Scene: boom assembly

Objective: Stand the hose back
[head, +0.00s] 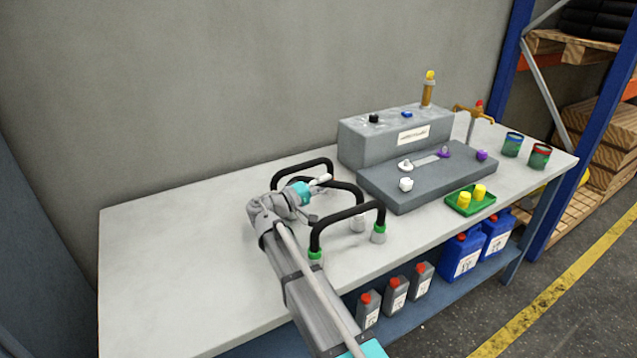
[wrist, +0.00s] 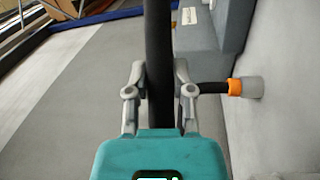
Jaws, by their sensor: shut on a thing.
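Black bent hoses stand in arches on the light workbench, around my gripper (head: 318,182). In the wrist view my gripper (wrist: 160,76) has its two fingers on either side of a black hose (wrist: 158,35), shut on it. In the head view this seems to be the middle hose (head: 345,187), partly hidden by my gripper. The front hose (head: 348,213) has green collars and grey end fittings and stands upright on the bench. The back hose (head: 300,167) arches behind my gripper. The held hose's lower ends are not clearly seen.
A grey stepped block (head: 395,135) with several coloured fittings stands to the right. A green tray (head: 482,204) holds yellow parts, and cans (head: 511,145) stand beyond. The wrist view shows an orange collar (wrist: 234,87) on another hose. The bench's left side is clear.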

